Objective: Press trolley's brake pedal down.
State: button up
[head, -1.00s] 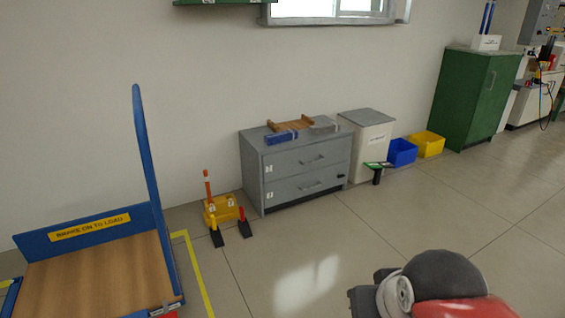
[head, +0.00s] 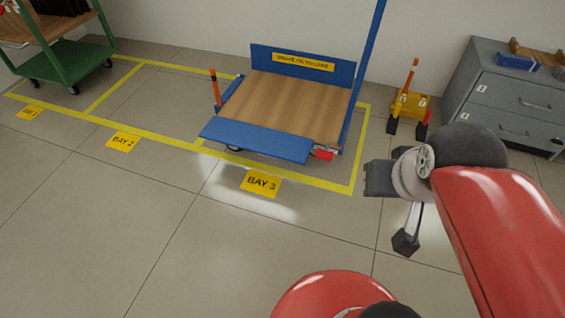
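The trolley (head: 295,102), with a wooden deck and blue panels and frame, stands in the bay marked BAY 3. A small red pedal (head: 323,155) shows low at its front right corner. It looks raised off the floor, but its exact angle is too small to tell. The end of my arm hangs to the right of the pedal, clearly apart from it. My gripper (head: 405,242) seems to be the dark end part there; its fingers cannot be made out.
Yellow floor lines and a BAY 3 label (head: 261,183) surround the trolley. An orange post (head: 215,88) stands at its left. A yellow stand (head: 410,104) and grey drawer cabinet (head: 510,95) are at the right. A green cart (head: 62,45) is at far left. The front floor is clear.

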aim_at(320, 154)
jog(key=u, duration=0.1)
jog(key=i+j, duration=0.35)
jog(key=i, duration=0.2)
jog(key=i+j+z, duration=0.1)
jog(key=i+j, duration=0.25)
jog(key=i, duration=0.2)
